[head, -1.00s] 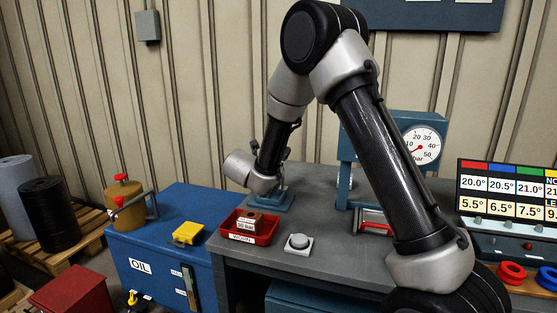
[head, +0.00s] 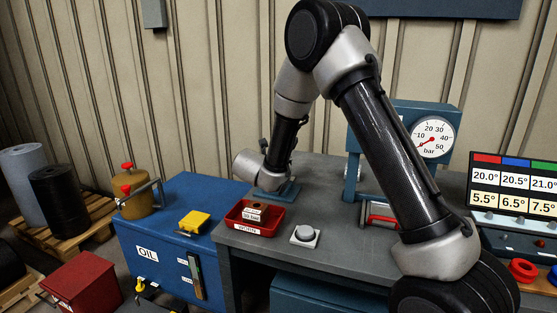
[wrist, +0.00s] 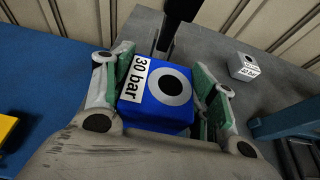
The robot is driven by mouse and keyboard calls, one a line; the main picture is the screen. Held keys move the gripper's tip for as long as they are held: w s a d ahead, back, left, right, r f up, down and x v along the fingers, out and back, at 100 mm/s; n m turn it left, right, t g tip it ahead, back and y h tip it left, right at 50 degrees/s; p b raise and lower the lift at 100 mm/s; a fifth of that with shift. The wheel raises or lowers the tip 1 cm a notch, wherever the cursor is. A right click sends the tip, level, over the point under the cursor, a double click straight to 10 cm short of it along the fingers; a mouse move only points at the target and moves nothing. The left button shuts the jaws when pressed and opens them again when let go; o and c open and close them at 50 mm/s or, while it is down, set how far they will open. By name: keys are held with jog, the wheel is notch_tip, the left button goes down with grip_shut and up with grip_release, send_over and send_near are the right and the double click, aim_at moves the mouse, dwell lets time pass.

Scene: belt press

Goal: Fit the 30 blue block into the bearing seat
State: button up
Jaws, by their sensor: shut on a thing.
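The blue block (wrist: 158,98), labelled "30 bar" with a white ring and dark centre on its face, is between my gripper's fingers in the wrist view. My gripper (wrist: 160,88) is shut on it, with green pads on either side. In the head view my wrist hangs low at the back left of the grey bench, over a small blue base (head: 280,193); the fingers and the block are hidden there. I cannot make out the bearing seat, or whether the block touches anything below.
A red tray (head: 271,230) holding a small labelled block, and a grey button box (head: 304,236), stand at the bench front. A whitish block (wrist: 244,68) stands right of my gripper. A dark post (wrist: 180,20) rises just beyond the block. A blue gauge press (head: 430,112) stands right.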

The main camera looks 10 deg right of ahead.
jog(key=shift+f, duration=1.15)
jog(key=shift+f, duration=1.05)
dwell(0.6)
jog(key=o, duration=1.8)
jog(key=shift+c, duration=0.2)
jog(key=shift+f, duration=0.1)
jog(key=v, duration=1.2)
